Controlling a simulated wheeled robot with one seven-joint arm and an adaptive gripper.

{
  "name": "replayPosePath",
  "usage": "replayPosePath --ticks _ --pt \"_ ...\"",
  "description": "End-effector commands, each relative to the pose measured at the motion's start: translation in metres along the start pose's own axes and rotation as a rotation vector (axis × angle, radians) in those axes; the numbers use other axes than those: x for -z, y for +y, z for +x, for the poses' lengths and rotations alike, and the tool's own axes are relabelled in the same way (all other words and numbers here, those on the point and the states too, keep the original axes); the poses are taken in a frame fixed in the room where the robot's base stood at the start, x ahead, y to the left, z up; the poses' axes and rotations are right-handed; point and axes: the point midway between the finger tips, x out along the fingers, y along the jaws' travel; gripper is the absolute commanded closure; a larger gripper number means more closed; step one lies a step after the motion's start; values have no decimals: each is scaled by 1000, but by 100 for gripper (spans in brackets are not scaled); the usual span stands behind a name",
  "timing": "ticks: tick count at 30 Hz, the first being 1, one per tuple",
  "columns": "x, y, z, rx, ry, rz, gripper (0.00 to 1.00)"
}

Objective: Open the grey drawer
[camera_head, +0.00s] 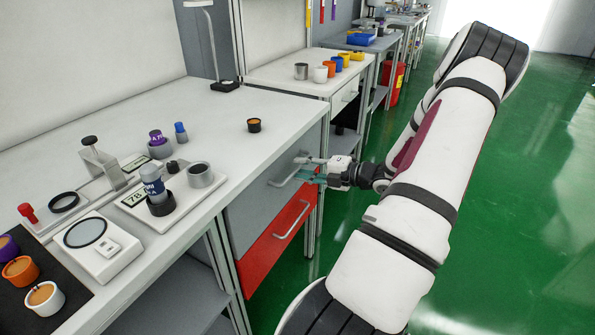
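The grey drawer (258,207) is set under the white worktop, above a red drawer (277,245). Its front looks about level with the red one, so it appears closed. Its pale bar handle (284,179) is near the right end of the front. My gripper (303,169) is at this handle, reaching in from the right. Its two fingers are apart, one above the other, with a gap between them. The fingertips are at or just beside the handle's right end. I cannot tell whether they touch it or have it between them.
The worktop (225,120) above carries a small dark cup with orange contents (254,125), a scale (140,205) and several lab items. A second bench (290,75) with cups stands behind. The green floor (500,200) at the right is clear.

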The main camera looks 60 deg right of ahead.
Motion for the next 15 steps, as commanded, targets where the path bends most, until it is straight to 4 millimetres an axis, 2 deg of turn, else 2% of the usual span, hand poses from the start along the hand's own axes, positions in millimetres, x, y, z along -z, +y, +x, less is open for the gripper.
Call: replayPosePath --ticks 6,15 --pt "0 0 18 0 0 -1 71" --pt "0 0 20 0 -1 -1 71"
